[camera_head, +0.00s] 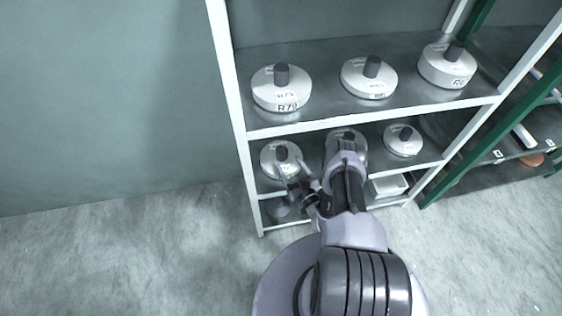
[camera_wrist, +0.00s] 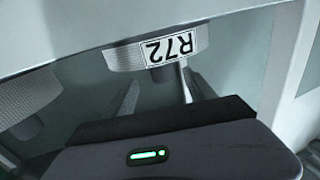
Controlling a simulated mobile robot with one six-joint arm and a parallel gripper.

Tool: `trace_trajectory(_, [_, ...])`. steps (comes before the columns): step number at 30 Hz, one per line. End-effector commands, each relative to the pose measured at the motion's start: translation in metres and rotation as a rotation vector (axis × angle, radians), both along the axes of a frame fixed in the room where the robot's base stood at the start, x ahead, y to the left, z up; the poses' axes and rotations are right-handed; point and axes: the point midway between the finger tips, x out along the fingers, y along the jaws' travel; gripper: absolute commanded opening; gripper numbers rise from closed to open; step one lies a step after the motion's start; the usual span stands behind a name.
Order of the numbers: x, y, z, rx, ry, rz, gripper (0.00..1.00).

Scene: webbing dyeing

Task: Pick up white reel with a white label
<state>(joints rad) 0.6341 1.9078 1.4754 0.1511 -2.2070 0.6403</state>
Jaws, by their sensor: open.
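White reels with dark central knobs stand on a shelf rack. On the second level, a left reel (camera_head: 274,155) is beside my gripper (camera_head: 292,174), which is open at the rack's front. A middle reel (camera_head: 346,134) is partly hidden by my arm, and a right reel (camera_head: 403,142) stands clear. In the wrist view, a white reel (camera_wrist: 122,60) carries a white label reading R72, upside down. Several reels are white with white labels, so I cannot tell which one is meant.
The top shelf holds a left reel labelled R79 (camera_head: 281,88), a middle reel (camera_head: 368,79) and a right reel (camera_head: 447,66). The white rack post (camera_head: 233,90) and shelf edge (camera_head: 370,118) are close to my arm. A white box (camera_head: 388,186) is lower down. Open floor (camera_head: 120,255) lies left.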

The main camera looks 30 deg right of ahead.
Motion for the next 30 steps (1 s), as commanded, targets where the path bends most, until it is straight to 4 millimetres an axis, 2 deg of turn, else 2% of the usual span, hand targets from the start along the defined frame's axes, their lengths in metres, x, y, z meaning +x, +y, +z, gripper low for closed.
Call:
trace_trajectory(4, [0.03,0.002,-0.009,-0.002,-0.003,0.004,0.64])
trace_trajectory(7, [0.046,0.001,-0.007,-0.002,-0.002,0.002,0.64])
trace_trajectory(15, [0.052,0.0,-0.003,0.0,0.0,0.0,0.64])
trace_trajectory(25, [0.052,0.0,-0.003,-0.001,0.0,0.0,0.0])
trace_trajectory(30, [0.052,0.0,-0.003,-0.001,-0.001,0.001,0.0])
